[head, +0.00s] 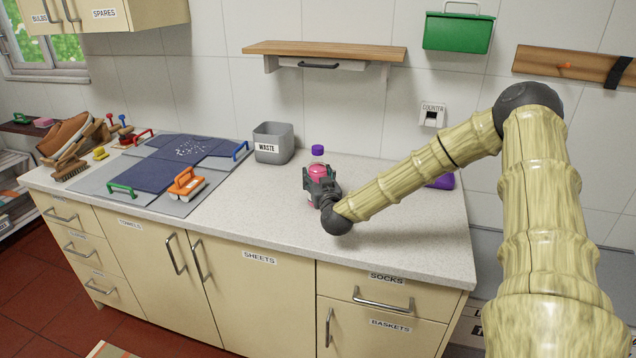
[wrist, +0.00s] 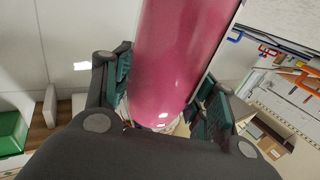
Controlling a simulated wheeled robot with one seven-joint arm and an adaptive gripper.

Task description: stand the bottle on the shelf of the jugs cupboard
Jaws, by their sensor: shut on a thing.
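The bottle (head: 318,170) is pink with a purple cap and stands upright at the back middle of the counter, right of the waste bin. My gripper (head: 320,187) is shut on it, with the dark fingers around its body. In the wrist view the pink bottle (wrist: 178,60) fills the middle, between the green finger pads of my gripper (wrist: 165,95). No cupboard labelled jugs shows; the labels I can read on the upper left cupboards (head: 130,14) are bulbs and spares.
The grey waste bin (head: 272,146) stands left of the bottle. A wooden wall shelf (head: 325,50) hangs above it. A purple thing (head: 443,181) is partly behind my arm. The front counter (head: 270,222) is clear.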

